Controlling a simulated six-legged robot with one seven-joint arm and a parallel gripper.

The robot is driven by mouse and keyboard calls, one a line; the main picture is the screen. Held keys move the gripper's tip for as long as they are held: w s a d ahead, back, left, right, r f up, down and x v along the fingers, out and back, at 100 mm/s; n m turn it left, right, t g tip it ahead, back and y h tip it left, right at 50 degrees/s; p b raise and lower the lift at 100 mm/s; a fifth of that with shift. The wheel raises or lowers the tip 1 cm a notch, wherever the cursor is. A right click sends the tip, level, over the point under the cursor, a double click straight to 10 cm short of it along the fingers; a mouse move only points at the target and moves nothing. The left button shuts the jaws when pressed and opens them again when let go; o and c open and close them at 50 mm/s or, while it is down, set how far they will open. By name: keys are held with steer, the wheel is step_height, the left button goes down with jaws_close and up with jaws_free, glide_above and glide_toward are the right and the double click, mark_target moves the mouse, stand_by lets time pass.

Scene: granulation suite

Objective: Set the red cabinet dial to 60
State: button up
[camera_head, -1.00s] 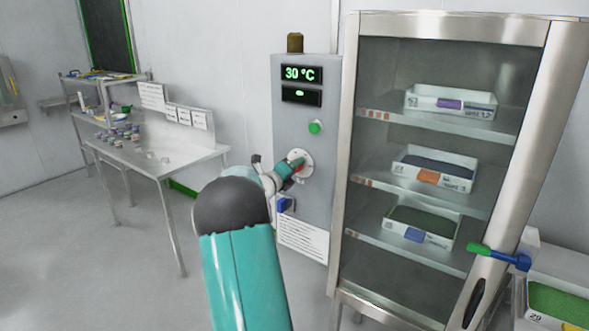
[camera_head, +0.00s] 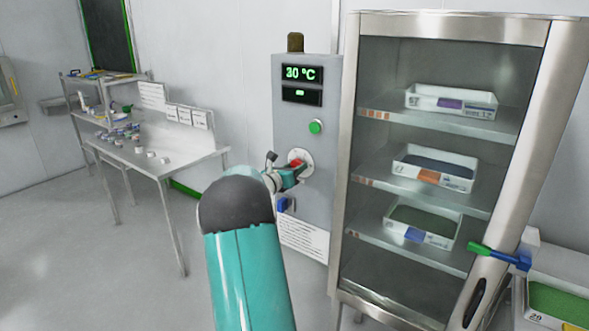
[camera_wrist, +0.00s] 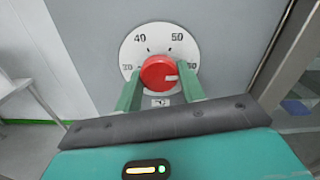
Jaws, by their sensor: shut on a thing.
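The red dial (camera_wrist: 158,72) sits on a round white scale plate (camera_wrist: 135,50) with marks 30, 40, 50 and, at the right, a partly hidden number ending in 0. Its white pointer mark faces right, toward that partly hidden number. My gripper (camera_wrist: 160,88) has one green finger on each side of the dial and is shut on it. In the head view, the red dial (camera_head: 296,164) shows beside my gripper (camera_head: 292,172) on the grey cabinet panel. The display (camera_head: 301,73) above reads 30 °C.
A green button (camera_head: 316,127) and a blue switch (camera_head: 282,204) are on the same panel. A glass-fronted cabinet (camera_head: 349,150) with trays stands close on the right. A steel table (camera_head: 185,161) with small items stands at the left.

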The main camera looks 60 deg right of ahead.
steer(key=shift+m, duration=0.4)
steer(key=o, duration=1)
steer(key=shift+c, duration=0.2)
steer(key=shift+a, duration=0.1)
steer(key=w+a, duration=0.2)
steer(key=a, duration=1.1)
steer(key=shift+a, duration=0.25)
steer(key=shift+w, duration=0.15)
